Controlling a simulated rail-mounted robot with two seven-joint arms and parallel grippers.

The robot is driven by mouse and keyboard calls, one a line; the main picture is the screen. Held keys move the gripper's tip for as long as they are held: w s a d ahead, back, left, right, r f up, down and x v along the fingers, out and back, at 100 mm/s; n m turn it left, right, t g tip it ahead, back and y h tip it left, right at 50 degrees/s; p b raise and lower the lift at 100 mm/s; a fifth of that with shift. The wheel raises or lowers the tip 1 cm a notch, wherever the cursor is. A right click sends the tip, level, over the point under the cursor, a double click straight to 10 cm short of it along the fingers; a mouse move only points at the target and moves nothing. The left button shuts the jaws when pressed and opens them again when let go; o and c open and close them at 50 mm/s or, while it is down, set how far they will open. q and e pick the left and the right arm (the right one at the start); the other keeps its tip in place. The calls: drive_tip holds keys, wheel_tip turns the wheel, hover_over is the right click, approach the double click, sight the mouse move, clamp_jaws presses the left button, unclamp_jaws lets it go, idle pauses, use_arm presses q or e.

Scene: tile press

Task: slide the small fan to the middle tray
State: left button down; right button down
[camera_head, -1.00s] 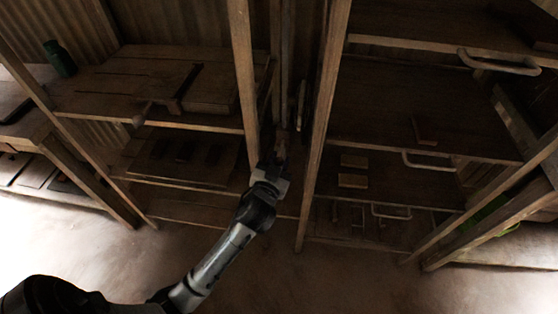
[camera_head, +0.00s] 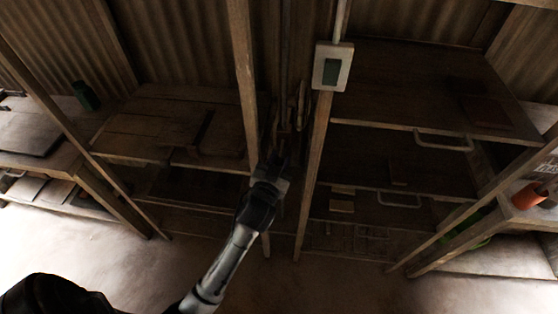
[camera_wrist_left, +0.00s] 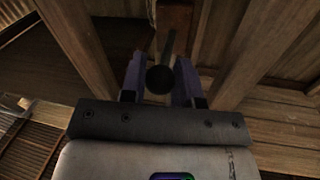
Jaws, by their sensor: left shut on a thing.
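I cannot make out a small fan in either view. My left gripper (camera_head: 274,165) is between the two wooden posts in the middle of the rack. In the left wrist view its fingers (camera_wrist_left: 160,88) are shut on a dark round knob (camera_wrist_left: 160,79) at the end of a thin rod. What the rod belongs to is hard to tell. On the right, several dark trays stand one above another; the middle tray (camera_head: 360,162) has a pale handle (camera_head: 400,201). The upper tray (camera_head: 400,100) has a handle too. My right gripper is not in view.
A white box with a dark panel (camera_head: 333,68) is on the right post. Wooden shelves with boards (camera_head: 150,130) and a dark green bottle (camera_head: 86,96) are at left. An orange pot (camera_head: 528,195) stands at far right. The floor in front is clear.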

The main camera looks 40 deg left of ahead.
use_arm(q)
drive_tip(key=shift+r, duration=0.3)
drive_tip(key=c, duration=0.9)
unclamp_jaws()
drive_tip(key=shift+o, duration=0.2)
drive_tip(key=shift+f, duration=0.1)
drive_tip(key=shift+s+d, duration=0.25)
drive_tip(key=shift+s, duration=0.25)
drive_tip(key=v, duration=1.1)
drive_tip(key=shift+p, duration=0.45)
drive_tip(key=shift+a, duration=0.1)
